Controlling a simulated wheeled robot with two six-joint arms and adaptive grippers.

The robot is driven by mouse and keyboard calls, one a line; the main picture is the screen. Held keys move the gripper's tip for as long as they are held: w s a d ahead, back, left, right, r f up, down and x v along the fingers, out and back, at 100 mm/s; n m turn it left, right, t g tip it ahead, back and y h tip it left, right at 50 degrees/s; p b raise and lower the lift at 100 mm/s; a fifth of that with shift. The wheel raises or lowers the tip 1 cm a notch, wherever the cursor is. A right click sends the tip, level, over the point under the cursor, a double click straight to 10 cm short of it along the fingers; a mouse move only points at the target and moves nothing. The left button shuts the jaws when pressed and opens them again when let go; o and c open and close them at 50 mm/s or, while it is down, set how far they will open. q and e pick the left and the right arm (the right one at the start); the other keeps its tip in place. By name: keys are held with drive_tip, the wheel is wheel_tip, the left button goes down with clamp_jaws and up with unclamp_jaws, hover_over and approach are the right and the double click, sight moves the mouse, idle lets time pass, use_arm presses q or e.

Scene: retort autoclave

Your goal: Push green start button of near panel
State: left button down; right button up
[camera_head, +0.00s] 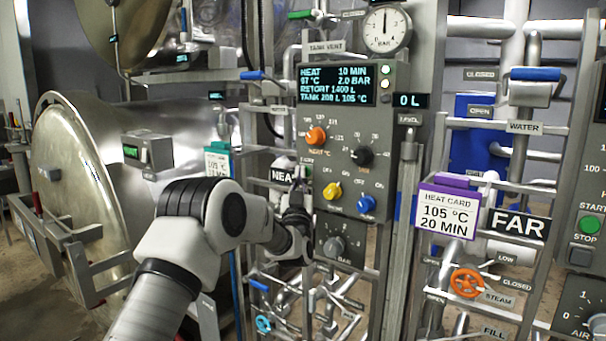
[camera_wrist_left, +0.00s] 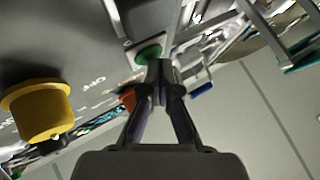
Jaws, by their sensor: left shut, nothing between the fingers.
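The near panel (camera_head: 357,128) is a grey control box with a lit display and coloured knobs, beside the NEAR sign. My left arm reaches up to its lower left edge. My left gripper (camera_head: 298,184) is shut and empty there, and it hides most of the button area in the head view. In the left wrist view the green start button (camera_wrist_left: 148,53) sits on a small plate just beyond the shut fingertips (camera_wrist_left: 160,68). The tips overlap its edge in the picture; I cannot tell whether they touch it. My right gripper is out of view.
A yellow knob (camera_head: 332,191) and a blue knob (camera_head: 366,204) lie right of the gripper, with orange and black knobs above. The far panel has another green button (camera_head: 589,225). The round vessel door (camera_head: 85,180) stands at left; pipes and valves surround the panel.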

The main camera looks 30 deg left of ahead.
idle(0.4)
use_arm(q)
drive_tip(key=shift+s+b, duration=0.5)
drive_tip(key=shift+s, duration=0.45)
drive_tip(key=s, duration=0.1)
drive_tip(key=s+b, duration=0.1)
drive_tip(key=s, duration=0.1)
drive_tip(key=s+b, duration=0.1)
drive_tip(key=s, duration=0.1)
drive_tip(key=shift+a, duration=0.25)
idle(0.4)
